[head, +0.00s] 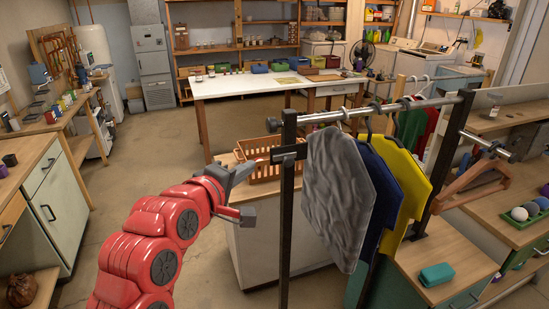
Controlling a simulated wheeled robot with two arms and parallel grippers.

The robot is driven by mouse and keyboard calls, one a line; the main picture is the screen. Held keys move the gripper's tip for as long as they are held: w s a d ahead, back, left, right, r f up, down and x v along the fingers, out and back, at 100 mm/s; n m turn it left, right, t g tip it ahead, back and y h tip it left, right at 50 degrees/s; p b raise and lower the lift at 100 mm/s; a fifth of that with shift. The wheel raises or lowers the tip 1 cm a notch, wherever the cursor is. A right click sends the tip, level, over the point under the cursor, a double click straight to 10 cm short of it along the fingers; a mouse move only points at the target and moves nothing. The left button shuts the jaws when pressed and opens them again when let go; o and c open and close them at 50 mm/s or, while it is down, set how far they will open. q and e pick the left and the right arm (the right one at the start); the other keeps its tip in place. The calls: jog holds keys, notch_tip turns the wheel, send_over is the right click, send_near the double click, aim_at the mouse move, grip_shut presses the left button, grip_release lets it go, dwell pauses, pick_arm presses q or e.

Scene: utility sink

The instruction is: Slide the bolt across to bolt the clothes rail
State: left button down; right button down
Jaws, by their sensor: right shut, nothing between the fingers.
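The clothes rail has a silver bar (375,109) across two dark posts, and the near left post (286,215) stands in front of me. A dark plate-like fitting (290,152) crosses this post below the bar; I cannot tell for sure whether it is the bolt. A short silver rod (486,143) with a dark collar sticks out near the right post.
A grey shirt (338,195), a blue shirt and a yellow shirt (404,185) hang close to the right of the near post. An orange basket (262,170) sits behind it on a cabinet. A wooden hanger (470,183) is at right. The floor at left is clear.

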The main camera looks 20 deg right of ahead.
aim_at(284, 157)
jog(key=w+d+p, duration=0.1)
jog(key=d, duration=0.1)
jog(key=w+d+f+p, duration=0.1)
jog(key=d, duration=0.1)
jog(key=w+d+f+p, duration=0.1)
jog(key=w+d+p, duration=0.1)
jog(key=shift+d, duration=0.4)
jog(key=shift+d+f, duration=0.15)
jog(key=shift+d, duration=0.2)
jog(key=shift+w+f, duration=0.1)
